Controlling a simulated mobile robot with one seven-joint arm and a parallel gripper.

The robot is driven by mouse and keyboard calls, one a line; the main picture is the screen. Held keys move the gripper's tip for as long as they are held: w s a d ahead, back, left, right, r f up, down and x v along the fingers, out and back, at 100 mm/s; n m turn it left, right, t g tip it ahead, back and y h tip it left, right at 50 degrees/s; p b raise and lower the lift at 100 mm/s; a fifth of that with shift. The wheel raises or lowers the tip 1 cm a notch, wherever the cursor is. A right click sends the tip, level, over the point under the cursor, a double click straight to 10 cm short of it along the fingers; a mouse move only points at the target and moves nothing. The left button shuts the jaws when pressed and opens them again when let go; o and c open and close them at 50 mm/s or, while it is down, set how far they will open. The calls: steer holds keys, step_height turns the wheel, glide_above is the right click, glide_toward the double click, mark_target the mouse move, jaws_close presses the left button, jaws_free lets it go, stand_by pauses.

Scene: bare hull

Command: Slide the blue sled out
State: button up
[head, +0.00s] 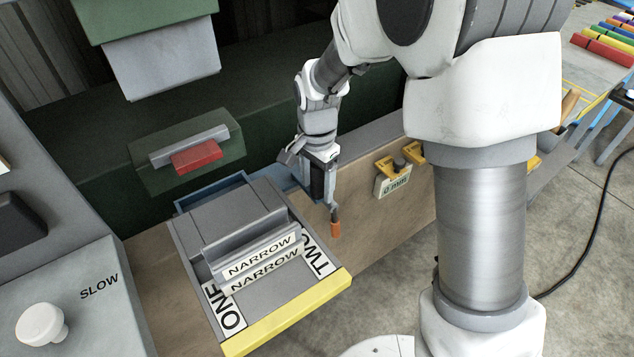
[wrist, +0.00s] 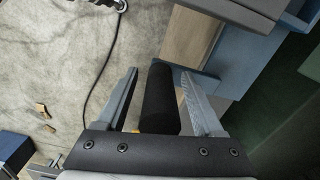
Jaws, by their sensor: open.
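A blue part, which looks like the sled (head: 284,180), shows low behind the grey-topped block in the head view, partly hidden by my arm. Blue surfaces (wrist: 248,62) also show at the upper right of the wrist view. My gripper (head: 331,205) points down in front of the wooden panel, right of the block. In the wrist view my gripper (wrist: 159,76) has its two fingers apart. A dark cylinder (wrist: 160,98) shows between them; I cannot tell whether it touches either finger. An orange piece (head: 335,223) shows at the gripper's lower end.
A tray with a yellow front edge (head: 288,318) carries "NARROW", "ONE" and "TWO" labels. A red block (head: 197,156) sits on a green box. A grey panel with a white knob (head: 42,325) stands at left. A black cable (head: 590,240) lies on the floor.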

steer(key=shift+c, duration=0.2)
jaws_close()
stand_by(1.1)
